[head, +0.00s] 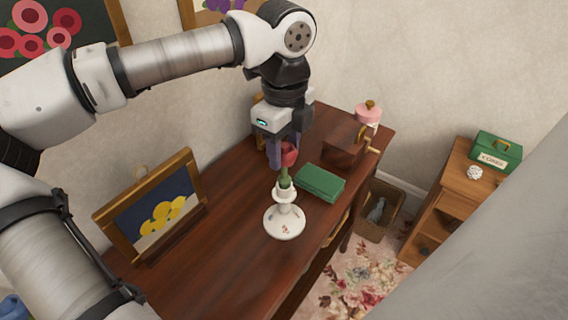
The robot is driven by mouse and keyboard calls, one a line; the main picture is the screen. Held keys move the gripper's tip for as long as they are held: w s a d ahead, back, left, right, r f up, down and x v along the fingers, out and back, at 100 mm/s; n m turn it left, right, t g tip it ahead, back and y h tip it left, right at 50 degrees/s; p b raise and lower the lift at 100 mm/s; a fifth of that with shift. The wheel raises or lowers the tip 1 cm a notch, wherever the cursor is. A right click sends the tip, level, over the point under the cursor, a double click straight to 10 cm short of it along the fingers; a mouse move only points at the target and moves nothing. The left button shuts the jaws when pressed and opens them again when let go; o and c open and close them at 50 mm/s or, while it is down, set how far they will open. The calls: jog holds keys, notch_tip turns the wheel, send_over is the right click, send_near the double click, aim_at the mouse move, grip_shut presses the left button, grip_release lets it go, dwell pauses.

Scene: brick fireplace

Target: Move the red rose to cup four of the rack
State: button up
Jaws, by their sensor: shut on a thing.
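The red rose (290,154) stands upright in the head view, its green stem running down into the neck of a white vase (284,222) on the wooden table. My gripper (284,160) points down from above and is shut on the rose, around its bloom. The lower end of the stem is hidden inside the vase. I cannot make out a rack with cups in this view.
A small cabinet (450,190) with a green tin (496,151) stands right. The table's front is clear.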

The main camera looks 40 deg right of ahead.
jog(key=shift+r+p, duration=0.6)
jog(key=shift+r, duration=1)
